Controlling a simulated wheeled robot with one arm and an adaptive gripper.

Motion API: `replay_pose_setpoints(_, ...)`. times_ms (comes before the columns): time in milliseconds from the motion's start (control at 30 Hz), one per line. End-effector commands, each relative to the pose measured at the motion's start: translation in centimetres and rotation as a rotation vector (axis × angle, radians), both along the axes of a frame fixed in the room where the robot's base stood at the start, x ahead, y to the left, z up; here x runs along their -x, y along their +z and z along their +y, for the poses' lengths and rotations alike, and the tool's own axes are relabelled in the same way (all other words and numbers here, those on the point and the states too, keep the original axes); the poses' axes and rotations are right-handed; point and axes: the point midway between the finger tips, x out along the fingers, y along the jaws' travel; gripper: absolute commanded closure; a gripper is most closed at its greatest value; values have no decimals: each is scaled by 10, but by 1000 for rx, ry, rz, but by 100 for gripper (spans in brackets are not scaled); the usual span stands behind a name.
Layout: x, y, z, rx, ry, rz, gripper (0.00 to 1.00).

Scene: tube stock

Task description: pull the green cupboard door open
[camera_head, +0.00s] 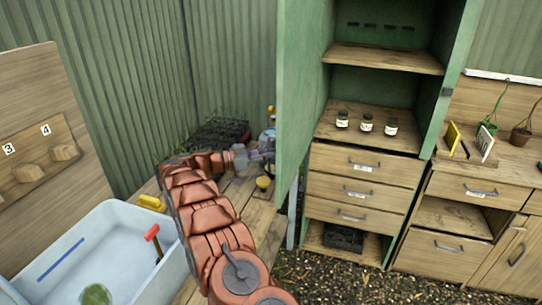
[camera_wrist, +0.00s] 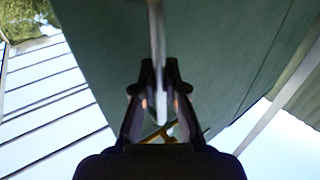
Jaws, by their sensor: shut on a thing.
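The green cupboard door (camera_head: 299,95) stands swung open at the left of the green cupboard (camera_head: 384,84), seen nearly edge-on in the head view. The shelves and drawers inside are exposed. My gripper (camera_head: 268,152) is at the door's left side, partly hidden by its own links. In the wrist view my gripper (camera_wrist: 159,98) is shut on a pale, thin bar, the door handle (camera_wrist: 157,45). The green door face (camera_wrist: 215,60) fills the upper middle of that view.
Several small jars, one of them here (camera_head: 367,123), stand on a shelf above wooden drawers (camera_head: 362,165). A white basin (camera_head: 75,235) and a wooden bench (camera_head: 256,210) lie at the left. Gravel floor (camera_head: 330,275) is clear before the cupboard.

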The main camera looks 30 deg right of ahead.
Motion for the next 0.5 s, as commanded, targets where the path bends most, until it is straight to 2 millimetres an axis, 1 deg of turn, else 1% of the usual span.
replay_pose_setpoints(500, -4, 3, 7, 3, -18, -3, 100)
